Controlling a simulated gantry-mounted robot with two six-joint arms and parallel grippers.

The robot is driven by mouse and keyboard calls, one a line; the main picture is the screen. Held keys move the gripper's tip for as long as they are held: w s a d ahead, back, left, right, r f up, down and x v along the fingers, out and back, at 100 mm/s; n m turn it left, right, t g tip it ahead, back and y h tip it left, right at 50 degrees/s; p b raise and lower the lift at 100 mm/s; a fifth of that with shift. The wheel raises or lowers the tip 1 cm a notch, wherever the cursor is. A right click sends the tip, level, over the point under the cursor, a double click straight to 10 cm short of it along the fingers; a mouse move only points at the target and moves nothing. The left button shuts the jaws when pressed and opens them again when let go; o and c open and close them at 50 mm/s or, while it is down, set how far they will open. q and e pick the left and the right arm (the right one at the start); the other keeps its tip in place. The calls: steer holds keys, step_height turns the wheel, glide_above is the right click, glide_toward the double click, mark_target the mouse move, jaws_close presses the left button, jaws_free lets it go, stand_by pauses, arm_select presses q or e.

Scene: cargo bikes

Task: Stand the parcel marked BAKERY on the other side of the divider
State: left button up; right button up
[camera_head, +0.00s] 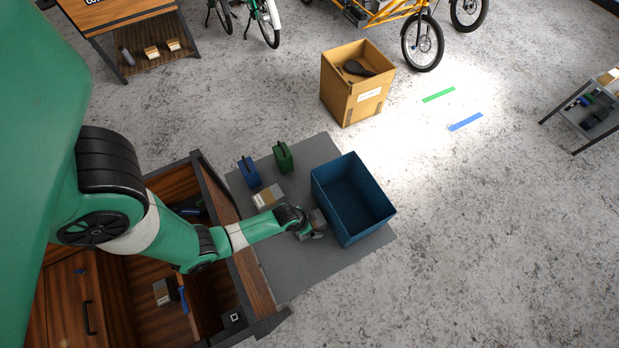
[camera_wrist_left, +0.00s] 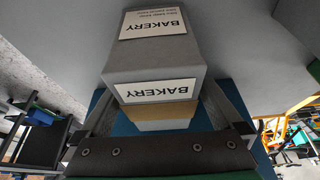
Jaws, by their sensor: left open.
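The grey parcel marked BAKERY (camera_wrist_left: 155,60) fills the middle of the left wrist view. It has white labels on two faces and a tan band at its near end. My left gripper (camera_wrist_left: 160,98) is open, with one finger on each side of the parcel; I cannot tell whether they touch it. In the head view my left gripper (camera_head: 314,230) is low over the grey mat, just left of the blue bin, and the parcel is hard to make out there. A wooden cargo box (camera_head: 255,280) lies under my left arm; its divider is not clearly visible. My right gripper is not in view.
The open blue bin (camera_head: 345,222) stands on the grey mat (camera_head: 310,275). A cardboard box (camera_head: 350,100) stands behind.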

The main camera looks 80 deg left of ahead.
arm_select(q)
steer(key=shift+f, duration=0.25)
stand_by(0.3)
jaws_close()
stand_by(0.4)
